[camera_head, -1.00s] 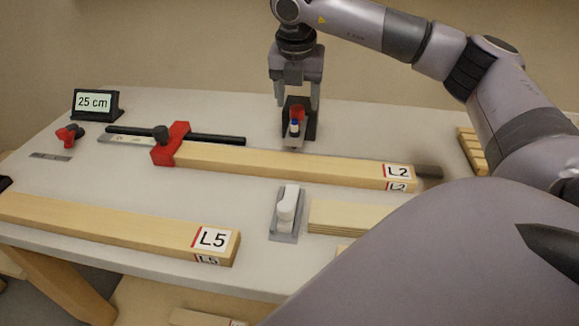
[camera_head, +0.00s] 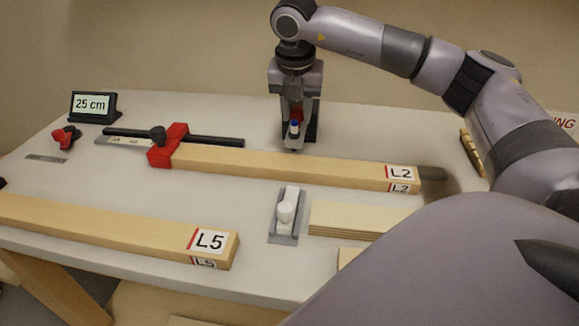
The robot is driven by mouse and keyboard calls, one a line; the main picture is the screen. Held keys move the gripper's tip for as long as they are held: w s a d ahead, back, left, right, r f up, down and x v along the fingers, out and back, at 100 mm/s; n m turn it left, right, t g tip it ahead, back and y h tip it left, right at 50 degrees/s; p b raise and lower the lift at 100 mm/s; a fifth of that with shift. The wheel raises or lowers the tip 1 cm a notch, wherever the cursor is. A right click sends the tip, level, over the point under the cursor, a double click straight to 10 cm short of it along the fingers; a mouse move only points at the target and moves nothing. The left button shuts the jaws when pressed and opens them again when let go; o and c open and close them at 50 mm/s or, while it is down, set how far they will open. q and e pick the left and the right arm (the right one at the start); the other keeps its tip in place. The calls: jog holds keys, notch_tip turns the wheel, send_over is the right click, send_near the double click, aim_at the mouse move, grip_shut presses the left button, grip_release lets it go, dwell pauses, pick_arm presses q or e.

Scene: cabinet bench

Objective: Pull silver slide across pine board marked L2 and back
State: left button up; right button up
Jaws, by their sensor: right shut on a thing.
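The pine board marked L2 (camera_head: 290,166) lies across the bench, its label at the right end. A silver-grey plate with a white knob (camera_head: 286,214) lies in front of the board, apart from it; it looks like the slide. My right gripper (camera_head: 296,118) is behind the board, pointing down. The fingers partly hide the thing and the holder. My left gripper is out of view.
A red clamp block (camera_head: 168,146) with a dark knob sits at L2's left end, by a dark rail (camera_head: 215,140). A board marked L5 (camera_head: 120,226) lies in front. A display reading 25 cm (camera_head: 92,106) stands at back left. Pale wood pieces (camera_head: 360,219) lie right of the plate.

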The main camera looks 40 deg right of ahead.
aim_at(293, 135)
jog(key=shift+s+a+b, duration=0.2)
jog(key=shift+s+a, duration=0.4)
jog(key=shift+a, duration=0.2)
jog(key=shift+s+a+b, duration=0.2)
jog(key=shift+s+a, duration=0.4)
jog(key=shift+a, duration=0.2)
jog(key=shift+s+a+f+b, duration=0.1)
jog(key=shift+s+a+b, duration=0.1)
jog(key=shift+s+a, duration=0.65)
jog(key=shift+s+a+b, duration=0.15)
jog(key=shift+s+a, duration=0.45)
jog(key=shift+a, duration=0.3)
jog(key=shift+w, duration=0.1)
jog(key=shift+w+d, duration=0.8)
jog(key=shift+d, duration=0.3)
jog(key=shift+w+d+p, duration=0.25)
jog(key=shift+w+d, duration=0.7)
jog(key=shift+d, duration=0.25)
jog(key=shift+w+d+p, duration=0.25)
jog(key=shift+w+d, duration=0.7)
jog(key=shift+d, duration=0.2)
jog(key=o, duration=0.9)
